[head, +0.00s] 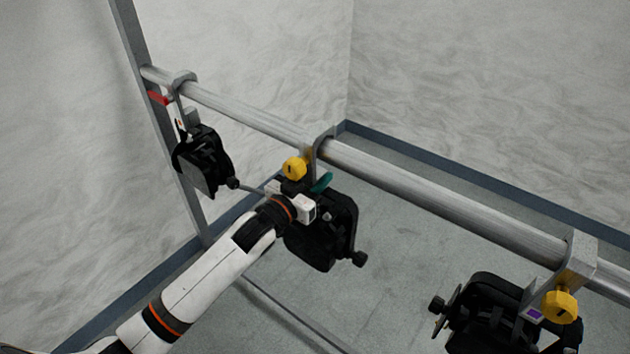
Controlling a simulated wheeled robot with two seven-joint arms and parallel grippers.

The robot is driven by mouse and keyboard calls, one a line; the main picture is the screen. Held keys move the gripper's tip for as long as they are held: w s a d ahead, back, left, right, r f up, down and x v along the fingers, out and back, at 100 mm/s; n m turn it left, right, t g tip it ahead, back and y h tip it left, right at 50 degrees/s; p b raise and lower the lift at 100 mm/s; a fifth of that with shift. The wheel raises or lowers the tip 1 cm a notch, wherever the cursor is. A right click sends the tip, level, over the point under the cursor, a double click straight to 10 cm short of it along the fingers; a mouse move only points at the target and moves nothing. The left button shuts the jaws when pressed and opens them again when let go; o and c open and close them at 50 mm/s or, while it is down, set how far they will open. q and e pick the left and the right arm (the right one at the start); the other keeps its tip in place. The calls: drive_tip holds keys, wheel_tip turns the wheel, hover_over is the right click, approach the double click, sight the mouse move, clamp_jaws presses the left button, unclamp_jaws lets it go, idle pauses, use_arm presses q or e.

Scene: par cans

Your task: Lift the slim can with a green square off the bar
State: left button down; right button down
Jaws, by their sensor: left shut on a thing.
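Three black cans hang from the metal bar (440,200) by hook clamps. The middle can (325,240) hangs under its clamp (309,150), with a yellow knob (294,168) and a teal piece (322,183) near its top. My left gripper (300,204) is shut on the upper part of this middle can; its fingertips are mostly hidden. The middle can's clamp is still around the bar. I cannot make out a green square on it; my gripper covers part of that area. My right gripper is not in view.
The left can (205,165) hangs farther along the bar, with a red piece (157,97) near its clamp. The right can (495,310) has a purple square (534,314) and a yellow knob (560,307). A grey upright post (128,35) stands at the left end.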

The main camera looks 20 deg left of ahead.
use_arm(q)
wheel_tip(320, 180, up, 3)
drive_tip(key=shift+r, duration=0.1)
drive_tip(key=shift+s+r, duration=0.1)
drive_tip(key=shift+r, duration=0.1)
drive_tip(key=b+v, duration=0.2)
drive_tip(key=v, duration=1.6)
drive_tip(key=shift+b, duration=0.3)
drive_tip(key=shift+p, duration=0.35)
